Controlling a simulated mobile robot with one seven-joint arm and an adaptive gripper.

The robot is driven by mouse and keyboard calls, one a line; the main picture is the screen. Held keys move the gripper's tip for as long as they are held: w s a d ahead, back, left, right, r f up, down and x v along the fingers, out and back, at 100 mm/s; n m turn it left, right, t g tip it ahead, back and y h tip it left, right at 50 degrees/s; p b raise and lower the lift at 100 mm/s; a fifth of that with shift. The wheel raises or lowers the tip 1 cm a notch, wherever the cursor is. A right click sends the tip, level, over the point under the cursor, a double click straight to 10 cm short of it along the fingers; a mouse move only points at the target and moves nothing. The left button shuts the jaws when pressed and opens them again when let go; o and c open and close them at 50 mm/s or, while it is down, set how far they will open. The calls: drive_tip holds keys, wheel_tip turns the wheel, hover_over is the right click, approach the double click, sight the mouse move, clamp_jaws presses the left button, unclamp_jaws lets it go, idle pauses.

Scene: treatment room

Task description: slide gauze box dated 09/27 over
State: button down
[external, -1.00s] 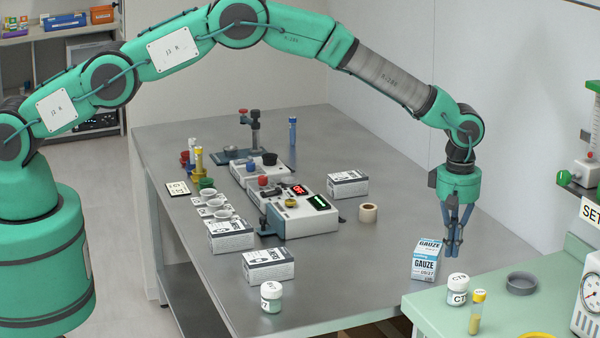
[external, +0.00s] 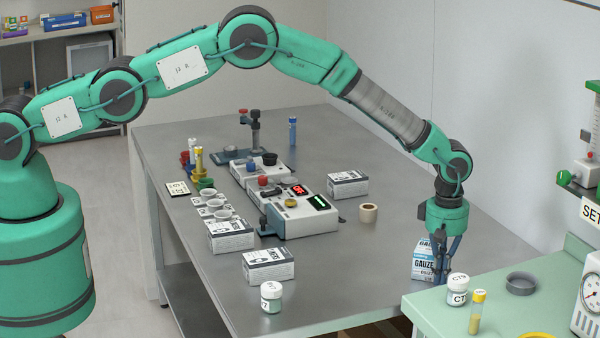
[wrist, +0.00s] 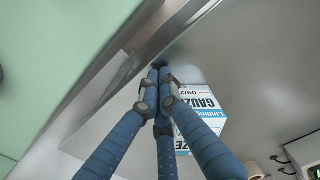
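The gauze box (external: 424,262), blue and white with "GAUZE" on its front, stands near the right edge of the steel table. Its date is too blurred to read fully now. It also shows in the wrist view (wrist: 205,103), right of and partly behind my fingers. My gripper (external: 440,279) points down at the box's right front side, its blue fingers low by the table and covering part of the box. In the wrist view the fingertips (wrist: 161,68) are together with nothing between them. Whether the fingers touch the box I cannot tell.
A green counter (external: 425,308) borders the table at the front right, with a white-capped jar (external: 457,290) and a yellow-capped tube (external: 477,312) close to my gripper. A tape roll (external: 368,212) lies behind the box. The table left of the box is clear.

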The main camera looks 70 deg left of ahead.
sight(405, 256)
drive_tip(key=shift+a, duration=0.35)
drive_tip(key=shift+a, duration=0.1)
drive_tip(key=a+b, duration=0.3)
drive_tip(key=a, duration=1.7)
drive_tip(key=shift+a, duration=0.1)
drive_tip(key=shift+d, duration=0.2)
drive_tip(key=shift+d+f, duration=0.1)
drive_tip(key=shift+d, duration=0.5)
drive_tip(key=shift+d+b, duration=0.4)
drive_tip(key=shift+d, duration=0.65)
drive_tip(key=shift+w+d+r, duration=0.1)
drive_tip(key=shift+d+r, duration=0.1)
drive_tip(key=shift+r, duration=0.45)
wheel_tip(405, 256, up, 9)
drive_tip(key=shift+p, duration=0.3)
